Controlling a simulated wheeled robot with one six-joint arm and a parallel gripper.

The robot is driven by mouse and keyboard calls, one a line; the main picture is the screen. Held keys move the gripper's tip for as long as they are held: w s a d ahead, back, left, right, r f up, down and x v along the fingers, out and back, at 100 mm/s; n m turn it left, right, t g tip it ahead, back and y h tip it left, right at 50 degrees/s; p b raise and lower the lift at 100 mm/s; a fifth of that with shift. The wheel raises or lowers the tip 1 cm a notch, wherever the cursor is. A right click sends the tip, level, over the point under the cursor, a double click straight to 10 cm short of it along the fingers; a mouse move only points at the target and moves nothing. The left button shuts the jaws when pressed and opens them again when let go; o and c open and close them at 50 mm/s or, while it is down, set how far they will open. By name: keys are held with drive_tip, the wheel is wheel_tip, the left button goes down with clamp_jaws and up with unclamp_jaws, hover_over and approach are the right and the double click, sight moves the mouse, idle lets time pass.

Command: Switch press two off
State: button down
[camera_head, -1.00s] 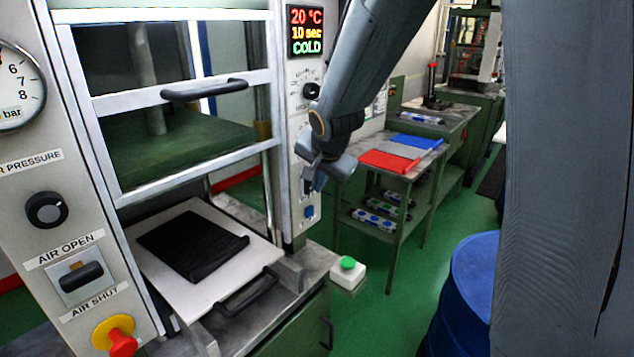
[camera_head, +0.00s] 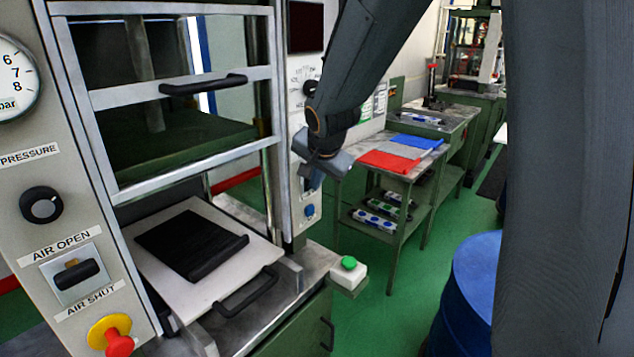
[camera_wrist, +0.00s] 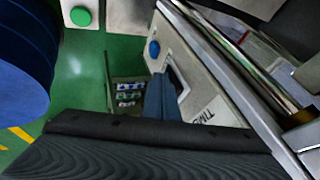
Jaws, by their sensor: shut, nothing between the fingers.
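The press (camera_head: 283,140) stands at the left with a control panel on its right post. The display (camera_head: 306,27) at the panel's top is dark and shows no text. My gripper (camera_head: 313,180) is shut and empty, with its tips at the lower panel, just above a blue button (camera_head: 310,211). In the wrist view, my gripper (camera_wrist: 160,97) points at a dark switch recess (camera_wrist: 176,82) beside the blue button (camera_wrist: 154,49). The gripper partly hides the switch; I cannot tell whether they touch.
A green button box (camera_head: 348,272) sits at the press's front corner. A mould plate (camera_head: 195,290) lies on the lower bed. A side table (camera_head: 405,180) with red and blue sheets stands behind. A blue drum (camera_head: 470,300) stands at the right. Green floor is free between.

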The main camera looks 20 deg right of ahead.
drive_tip(key=shift+r, duration=0.1)
drive_tip(key=shift+r+p, duration=0.55)
drive_tip(key=shift+r, duration=0.15)
drive_tip(key=shift+d, duration=0.1)
drive_tip(key=s+d+r+p, duration=0.1)
drive_tip(key=s+d+r, duration=0.1)
drive_tip(key=s+r, duration=0.6)
drive_tip(key=shift+s+r, duration=0.4)
drive_tip(key=shift+s, duration=0.05)
